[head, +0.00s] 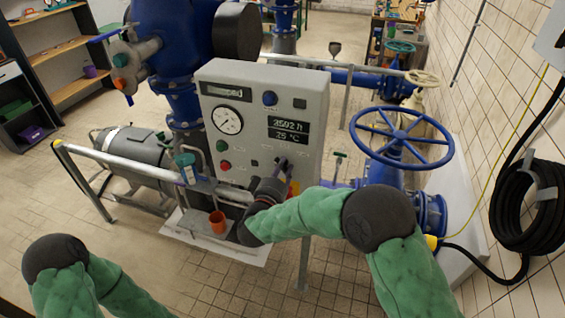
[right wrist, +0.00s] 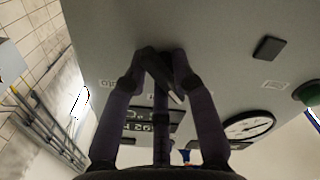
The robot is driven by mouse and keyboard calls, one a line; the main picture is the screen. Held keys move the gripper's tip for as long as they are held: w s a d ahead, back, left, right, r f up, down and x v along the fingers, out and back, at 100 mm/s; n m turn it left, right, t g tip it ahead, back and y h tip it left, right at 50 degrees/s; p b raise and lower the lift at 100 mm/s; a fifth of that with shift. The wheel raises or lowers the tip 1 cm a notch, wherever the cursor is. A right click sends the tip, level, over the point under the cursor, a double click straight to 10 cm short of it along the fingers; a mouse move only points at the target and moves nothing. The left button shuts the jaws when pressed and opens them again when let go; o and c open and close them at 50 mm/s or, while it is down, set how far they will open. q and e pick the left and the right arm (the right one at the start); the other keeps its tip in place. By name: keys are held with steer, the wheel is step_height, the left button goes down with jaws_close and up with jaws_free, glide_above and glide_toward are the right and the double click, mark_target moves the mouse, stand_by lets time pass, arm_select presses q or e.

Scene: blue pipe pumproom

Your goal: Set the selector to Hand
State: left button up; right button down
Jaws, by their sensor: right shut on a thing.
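The grey control panel (head: 262,105) stands in the middle of the head view. My right gripper (head: 282,165) reaches its lower right part, below the display. In the right wrist view my right gripper (right wrist: 162,62) has its two fingers closed in on the dark selector knob (right wrist: 155,64) on the panel face. The fingers cover most of the knob, so I cannot tell which way it points. Small labels (right wrist: 108,83) sit on the panel to either side, too small to read. My left gripper is out of view.
The panel also carries a round gauge (head: 228,120), a display (head: 289,130), a green button (head: 222,146) and a red button (head: 225,165). A blue handwheel (head: 402,137) stands close to the right of the panel.

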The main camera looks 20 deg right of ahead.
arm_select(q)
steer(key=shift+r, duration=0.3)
arm_select(e)
steer(key=shift+d+r, duration=0.1)
steer(key=shift+r, duration=0.05)
steer(key=c, duration=1.1)
jaws_free()
steer(key=shift+c, duration=0.2)
steer(key=v, duration=1.2)
